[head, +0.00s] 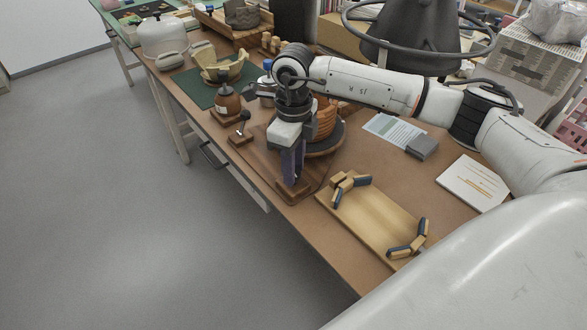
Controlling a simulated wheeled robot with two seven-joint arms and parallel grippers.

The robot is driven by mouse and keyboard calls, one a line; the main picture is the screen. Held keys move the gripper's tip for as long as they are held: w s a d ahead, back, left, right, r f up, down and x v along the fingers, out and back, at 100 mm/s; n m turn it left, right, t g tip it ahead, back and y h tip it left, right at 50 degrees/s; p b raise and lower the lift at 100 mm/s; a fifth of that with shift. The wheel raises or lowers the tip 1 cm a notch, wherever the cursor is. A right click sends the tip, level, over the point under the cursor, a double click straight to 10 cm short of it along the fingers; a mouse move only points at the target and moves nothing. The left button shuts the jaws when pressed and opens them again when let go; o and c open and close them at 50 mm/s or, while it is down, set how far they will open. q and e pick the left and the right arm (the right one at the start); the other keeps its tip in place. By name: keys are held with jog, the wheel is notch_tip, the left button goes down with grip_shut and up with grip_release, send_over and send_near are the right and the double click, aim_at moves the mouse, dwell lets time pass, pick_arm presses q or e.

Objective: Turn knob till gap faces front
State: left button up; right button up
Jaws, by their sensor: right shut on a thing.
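My right gripper (292,176) points straight down at the front corner of a wooden base (258,166). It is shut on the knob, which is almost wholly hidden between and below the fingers. Behind the gripper, a ribbed orange-brown pot (326,121) stands on a dark round turntable (337,141). My right wrist and hand cover the pot's left and front side. I cannot tell where its gap is. My left gripper is not in view.
A wooden tray (372,216) with dark-tipped blocks lies right of the base, near the table's front edge. A grey box (422,147) and papers (472,183) lie to the right.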

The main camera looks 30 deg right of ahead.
jog(key=shift+n+b, duration=0.35)
jog(key=shift+n, duration=0.85)
jog(key=o, duration=1)
jog(key=shift+o, duration=0.2)
jog(key=shift+r, duration=0.1)
notch_tip(320, 180, up, 10)
